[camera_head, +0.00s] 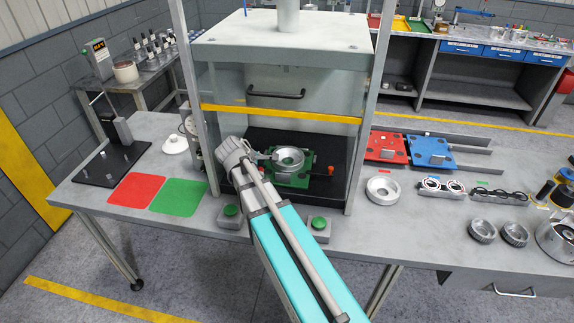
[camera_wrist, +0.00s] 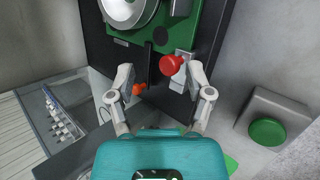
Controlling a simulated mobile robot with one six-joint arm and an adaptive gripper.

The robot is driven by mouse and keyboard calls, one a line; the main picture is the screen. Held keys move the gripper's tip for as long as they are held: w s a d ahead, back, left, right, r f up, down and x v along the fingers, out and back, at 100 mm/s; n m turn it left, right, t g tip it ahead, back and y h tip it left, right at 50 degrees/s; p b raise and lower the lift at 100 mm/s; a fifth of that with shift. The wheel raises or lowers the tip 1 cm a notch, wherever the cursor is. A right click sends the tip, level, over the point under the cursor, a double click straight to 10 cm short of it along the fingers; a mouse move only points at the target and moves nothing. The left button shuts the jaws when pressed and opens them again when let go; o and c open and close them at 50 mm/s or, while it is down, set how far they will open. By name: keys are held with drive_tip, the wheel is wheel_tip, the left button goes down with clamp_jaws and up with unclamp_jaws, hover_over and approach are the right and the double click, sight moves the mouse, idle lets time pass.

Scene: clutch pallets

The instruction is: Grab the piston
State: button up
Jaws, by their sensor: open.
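A silver, round, hollow metal part (camera_head: 289,160) sits on a green pallet (camera_head: 262,171) inside the press; its edge also shows at the top of the wrist view (camera_wrist: 128,12). A separate silver ring-shaped part (camera_head: 382,190) lies on the table right of the press. I cannot tell which of these is the piston. My gripper (camera_wrist: 161,76) is open and empty in the wrist view, its fingers apart near the pallet's front edge, below the metal part. In the head view my arm reaches into the press opening and hides the pallet's left side.
A red knob (camera_wrist: 171,65) and an orange knob (camera_wrist: 139,90) stand close to my fingers. The press has a yellow bar (camera_head: 280,114) above the opening and posts at its sides. Green buttons (camera_head: 319,223) stand in front. Gears and bearings lie at right.

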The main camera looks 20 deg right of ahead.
drive_tip(key=w+n+h+b, duration=0.1)
drive_tip(key=w+n+b, duration=0.1)
drive_tip(key=n, duration=0.2)
drive_tip(key=w+f+n+t+h+b, duration=0.1)
drive_tip(key=w+n+h+b, duration=0.1)
drive_tip(key=n+b, duration=0.1)
drive_tip(key=w+f+n+t+h+b, duration=0.1)
drive_tip(key=w+n+b, duration=0.1)
drive_tip(key=n+b, duration=0.1)
drive_tip(key=shift+w+a+f+n+h, duration=0.15)
drive_tip(key=shift+n+h, duration=0.25)
drive_tip(key=shift+n, duration=0.7)
drive_tip(key=b+x, duration=0.3)
drive_tip(key=x, duration=0.4)
drive_tip(key=shift+w, duration=0.1)
drive_tip(key=shift+w+d+f+b, duration=0.2)
drive_tip(key=shift+d+b, duration=0.15)
drive_tip(key=shift+d, duration=0.25)
